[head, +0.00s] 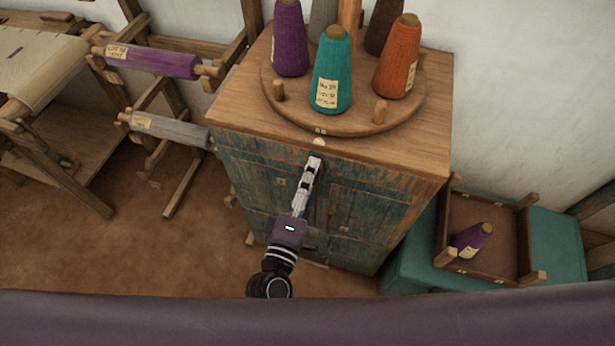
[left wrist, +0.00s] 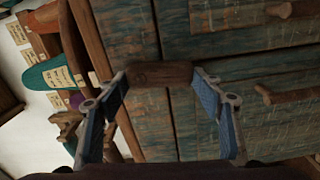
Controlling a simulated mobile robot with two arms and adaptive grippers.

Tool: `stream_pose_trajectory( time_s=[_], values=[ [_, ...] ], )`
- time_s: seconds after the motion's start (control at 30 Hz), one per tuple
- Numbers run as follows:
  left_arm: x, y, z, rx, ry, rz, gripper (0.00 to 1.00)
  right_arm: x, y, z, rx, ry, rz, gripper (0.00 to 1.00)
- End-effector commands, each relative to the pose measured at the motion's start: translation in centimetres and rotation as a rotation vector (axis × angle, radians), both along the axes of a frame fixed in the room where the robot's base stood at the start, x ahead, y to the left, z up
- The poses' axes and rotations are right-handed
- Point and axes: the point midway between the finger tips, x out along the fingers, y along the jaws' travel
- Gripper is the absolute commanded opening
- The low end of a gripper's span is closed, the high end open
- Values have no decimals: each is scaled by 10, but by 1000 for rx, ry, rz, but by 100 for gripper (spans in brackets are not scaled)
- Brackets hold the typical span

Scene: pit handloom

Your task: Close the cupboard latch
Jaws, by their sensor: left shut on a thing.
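The cupboard (head: 345,215) has worn blue-green doors under a brown wooden top. The latch (left wrist: 160,73) is a small dark wooden bar on its front, near the top edge. In the left wrist view it lies roughly in line with the seam between the two doors. My left gripper (head: 315,163) reaches the cupboard front from below. In the left wrist view its two blue-padded fingers (left wrist: 160,82) are at the two ends of the latch, shut on it. In the head view the gripper mostly hides the latch. My right gripper is in neither view.
Yarn cones stand on a round wooden stand (head: 270,97) on the cupboard top. Two door handles (left wrist: 275,95) stick out below the latch. A teal bench (head: 415,265) with an upturned stool and a purple cone stands to the right. The loom frame (head: 60,180) stands left.

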Motion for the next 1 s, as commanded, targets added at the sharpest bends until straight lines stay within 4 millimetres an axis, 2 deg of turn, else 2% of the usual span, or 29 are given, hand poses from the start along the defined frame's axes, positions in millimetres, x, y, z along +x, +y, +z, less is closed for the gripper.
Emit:
stream_pose_trajectory(
  time_s=[0.3,0.83,0.87,1.0],
  values=[
    [0,-2,-1,-111,35,2,36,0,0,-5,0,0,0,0],
    [-1,-2,-1,-134,43,2,36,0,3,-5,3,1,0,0],
    [-1,-2,-1,-134,43,2,63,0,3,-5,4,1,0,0],
    [-1,-2,-1,-133,43,2,78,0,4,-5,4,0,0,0]
  ],
)
